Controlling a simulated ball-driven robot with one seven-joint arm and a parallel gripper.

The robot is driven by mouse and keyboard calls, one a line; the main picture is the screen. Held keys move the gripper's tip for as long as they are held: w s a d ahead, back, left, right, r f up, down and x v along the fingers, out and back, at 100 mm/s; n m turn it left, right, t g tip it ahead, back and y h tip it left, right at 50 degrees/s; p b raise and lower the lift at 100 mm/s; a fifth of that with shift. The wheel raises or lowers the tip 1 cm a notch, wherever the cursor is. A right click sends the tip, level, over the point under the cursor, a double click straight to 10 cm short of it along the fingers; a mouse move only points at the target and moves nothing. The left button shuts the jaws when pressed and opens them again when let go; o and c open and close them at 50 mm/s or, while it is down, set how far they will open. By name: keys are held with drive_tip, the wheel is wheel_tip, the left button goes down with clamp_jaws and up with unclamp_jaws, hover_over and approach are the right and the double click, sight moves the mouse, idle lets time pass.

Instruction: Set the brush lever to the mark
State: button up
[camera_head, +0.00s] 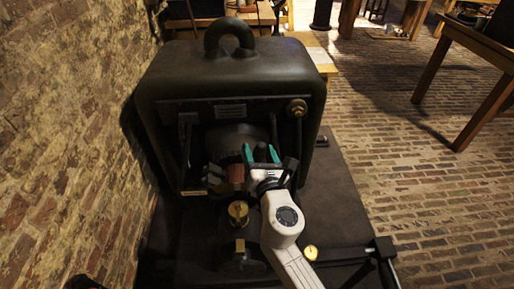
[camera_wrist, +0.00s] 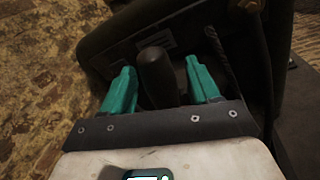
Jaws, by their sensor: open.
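My gripper (camera_head: 261,154) is in front of the open face of a large dark machine housing (camera_head: 235,72). Its two teal fingers are apart. In the wrist view, a dark round-ended handle (camera_wrist: 158,76) stands between the fingers of my gripper (camera_wrist: 161,88), with a gap on each side. It looks like the lever's grip, but I cannot tell for sure. In the head view my gripper and the shadow hide most of it. I cannot make out the mark in either view.
A reddish-brown block (camera_head: 236,174) and a brass fitting (camera_head: 238,212) are just left of my gripper. A brass knob (camera_head: 297,107) is at the housing's upper right. A brick wall (camera_head: 60,130) is close on the left. Brick floor (camera_head: 420,180) is open on the right.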

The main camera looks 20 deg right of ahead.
drive_tip(key=shift+w+d, duration=0.15)
drive_tip(key=shift+w, duration=0.85)
drive_tip(key=shift+c, duration=0.4)
